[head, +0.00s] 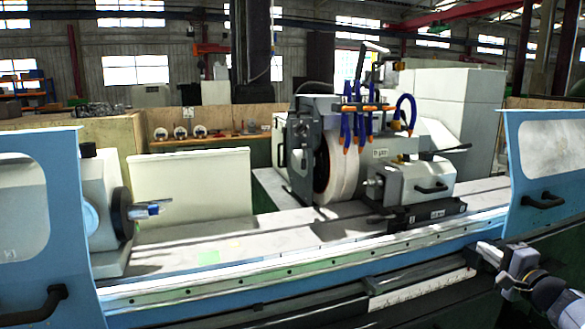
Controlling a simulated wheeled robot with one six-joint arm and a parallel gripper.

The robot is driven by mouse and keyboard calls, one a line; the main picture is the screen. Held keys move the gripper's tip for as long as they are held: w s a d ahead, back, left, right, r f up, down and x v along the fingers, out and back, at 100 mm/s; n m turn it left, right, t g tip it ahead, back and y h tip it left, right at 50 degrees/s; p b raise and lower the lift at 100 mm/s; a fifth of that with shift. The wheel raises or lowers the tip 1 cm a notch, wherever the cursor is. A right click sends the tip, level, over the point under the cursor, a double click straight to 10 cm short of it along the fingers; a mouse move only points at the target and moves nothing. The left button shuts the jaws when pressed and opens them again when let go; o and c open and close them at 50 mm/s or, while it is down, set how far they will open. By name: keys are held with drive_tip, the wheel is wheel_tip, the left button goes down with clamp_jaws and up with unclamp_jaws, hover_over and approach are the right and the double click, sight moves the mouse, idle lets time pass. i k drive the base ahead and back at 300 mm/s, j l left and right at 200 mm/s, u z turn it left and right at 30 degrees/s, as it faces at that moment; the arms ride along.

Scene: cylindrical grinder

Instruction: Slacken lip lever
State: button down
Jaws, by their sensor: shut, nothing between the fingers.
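A thin dark lever (447,151) sticks out to the right from the top of the white tailstock (420,180), right of the large grinding wheel (342,165). A black bar handle (432,189) is on the tailstock's front. I cannot tell for sure which part is the lip lever. My gripper (482,252) is low at the right, in front of the machine's bed, below and to the right of the tailstock. It is shut and empty, apart from the levers. Its fingertips are small and partly lost against the bed edge.
Blue sliding guards with black handles stand at the left (40,220) and right (545,165) of the bed. The workhead (100,205) is at the left. Blue coolant hoses (370,122) hang above the wheel. The bed (240,235) between workhead and tailstock is mostly clear.

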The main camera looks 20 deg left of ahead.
sight(303, 163)
drive_tip(key=i+l+u, duration=0.1)
drive_tip(key=i+u, duration=0.3)
drive_tip(key=i, duration=0.15)
drive_tip(key=i+l+u, duration=0.25)
drive_tip(key=i+u, duration=0.15)
drive_tip(key=i+l+u, duration=0.4)
drive_tip(key=i+l, duration=0.45)
drive_tip(key=i, duration=0.05)
